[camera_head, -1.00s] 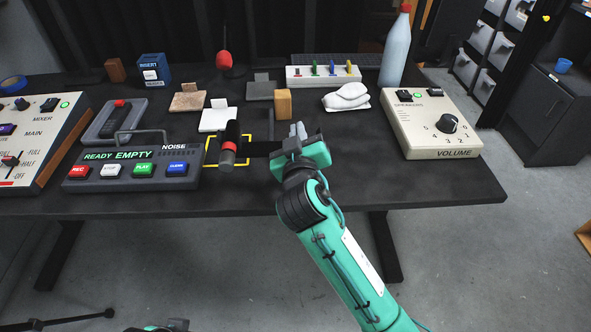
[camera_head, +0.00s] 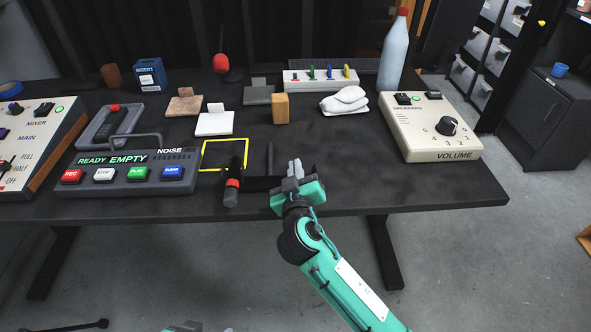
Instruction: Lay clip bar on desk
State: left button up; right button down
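A black bar assembly, which I take to be the clip bar (camera_head: 260,184), extends left from my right gripper (camera_head: 294,181). It has a dark cylinder with a red band (camera_head: 232,184) at its left end and a thin dark rod standing out near its middle. My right gripper appears shut on the bar's right end; the fingers are partly hidden. The bar is over the front part of the desk (camera_head: 350,195), near its front edge. I cannot tell whether it touches the desktop.
A yellow square outline (camera_head: 222,141) is marked on the desk behind the cylinder. The noise panel (camera_head: 128,173) stands close on the left, the volume box (camera_head: 432,128) on the right. Desk is clear between gripper and volume box.

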jog(key=c, duration=1.6)
grip_release()
jog(key=shift+c, duration=0.2)
jog(key=shift+s, duration=0.3)
jog(key=s, duration=1.1)
jog(key=shift+s, duration=0.2)
jog(key=s+d+f+m+g, duration=0.1)
jog(key=s+d+f+g, duration=0.2)
jog(key=d+f, duration=0.15)
jog(key=s+d+f+m+g, duration=0.1)
jog(key=s+d+f+g, duration=0.25)
jog(key=f, duration=0.25)
jog(key=s+d+f+g+y, duration=0.1)
jog(key=s+d+f+g, duration=0.1)
jog(key=s, duration=0.3)
jog(key=s+d+f+g+y, duration=0.1)
jog(key=s+d+f+g, duration=0.1)
jog(key=s+f, duration=0.3)
jog(key=shift+s+d+m+y, duration=0.3)
jog(key=shift+s+d, duration=0.3)
jog(key=shift+d, duration=0.15)
